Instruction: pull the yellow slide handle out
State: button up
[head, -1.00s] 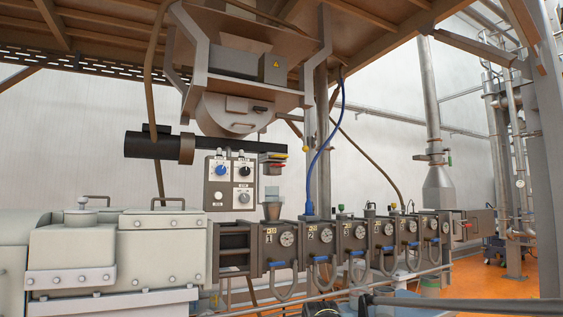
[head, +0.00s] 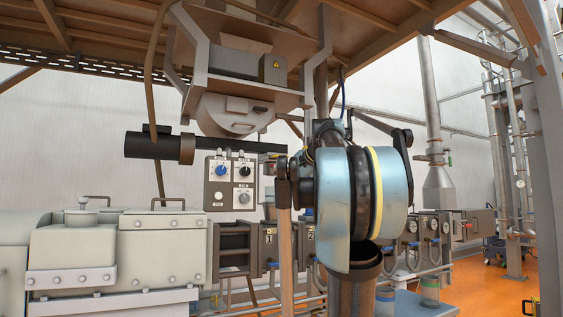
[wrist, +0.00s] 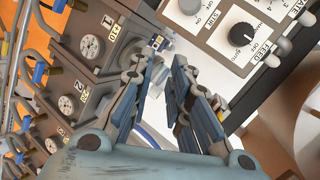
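My gripper (wrist: 167,76) shows in the wrist view with its two blue-grey fingers apart and nothing clearly held between them. Its fingertips point between the numbered barrel blocks on the left and the control panel (wrist: 243,35) on the right. In the head view my own arm covers the spot right of the control panel (head: 231,182), and I cannot make out the gripper's fingertips there.
Barrel blocks with dials (wrist: 92,46) and hoses run close beside the gripper. The grey feeder housing (head: 228,115) and a black cylinder (head: 152,145) are above the panel. Pale machine covers (head: 75,250) fill the lower left. Orange floor (head: 500,280) shows at the right.

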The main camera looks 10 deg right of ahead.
aim_at(283, 156)
jog(key=w+d+r+m+t+h, duration=0.1)
jog(key=w+d+r+m+t, duration=0.15)
jog(key=r, duration=0.55)
jog(key=w+d+r+m+t, duration=0.1)
jog(key=w+d+r+m, duration=0.25)
jog(key=r, duration=0.45)
jog(key=shift+n, duration=0.5)
jog(key=x, duration=1.7)
jog(key=shift+w+d+r, duration=0.1)
jog(key=shift+w+d, duration=0.2)
jog(key=shift+w, duration=0.05)
